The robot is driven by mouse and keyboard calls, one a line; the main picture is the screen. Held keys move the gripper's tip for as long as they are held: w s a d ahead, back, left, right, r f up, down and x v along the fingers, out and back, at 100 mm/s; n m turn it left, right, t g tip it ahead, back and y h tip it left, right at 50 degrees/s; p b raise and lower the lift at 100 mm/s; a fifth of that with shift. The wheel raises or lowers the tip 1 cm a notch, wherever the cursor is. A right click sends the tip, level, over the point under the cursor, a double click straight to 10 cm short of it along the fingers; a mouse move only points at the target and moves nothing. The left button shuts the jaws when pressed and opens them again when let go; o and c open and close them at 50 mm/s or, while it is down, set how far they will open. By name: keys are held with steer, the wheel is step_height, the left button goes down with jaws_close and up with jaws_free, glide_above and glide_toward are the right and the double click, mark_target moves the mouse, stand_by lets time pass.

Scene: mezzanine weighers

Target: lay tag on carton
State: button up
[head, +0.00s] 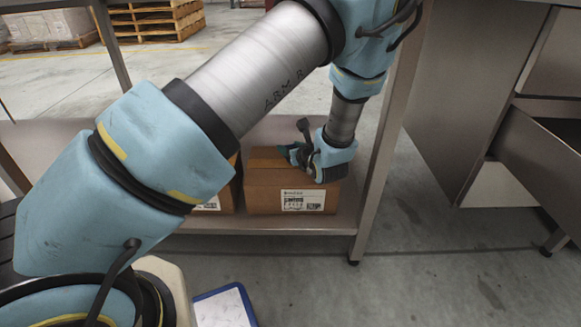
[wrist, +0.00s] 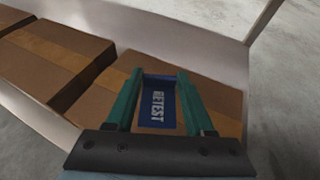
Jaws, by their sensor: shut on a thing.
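A blue tag with the word RETEST (wrist: 158,108) sits between the green fingers of my gripper (wrist: 157,88) in the wrist view. My gripper is shut on it. In the head view my gripper (head: 302,160) is at the top of the right carton (head: 265,190), near its right side. This brown carton (wrist: 220,90) has tan tape and a white label on its front. The tag is over the carton's top in the wrist view; I cannot tell whether it touches. The tag is hidden or too small to make out in the head view.
The carton stands on a metal shelf (head: 270,224) with a leg (head: 378,150) to its right. Another carton (wrist: 55,62) stands close to its left. A metal cabinet with an open drawer (head: 545,160) is at the right. A blue-edged board (head: 225,307) lies low in front.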

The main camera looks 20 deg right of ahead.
mark_target(291, 170)
steer(key=shift+f+b, duration=0.75)
steer(key=shift+f, duration=1.95)
steer(key=shift+f, duration=0.15)
steer(key=o, duration=1.3)
steer(key=shift+s+r, duration=0.1)
steer(key=shift+r, duration=0.15)
steer(key=p+v, duration=0.3)
steer(key=v, duration=0.8)
steer(key=shift+s+a+r, duration=0.1)
steer(key=shift+s+r, duration=0.05)
steer(key=shift+s, duration=0.2)
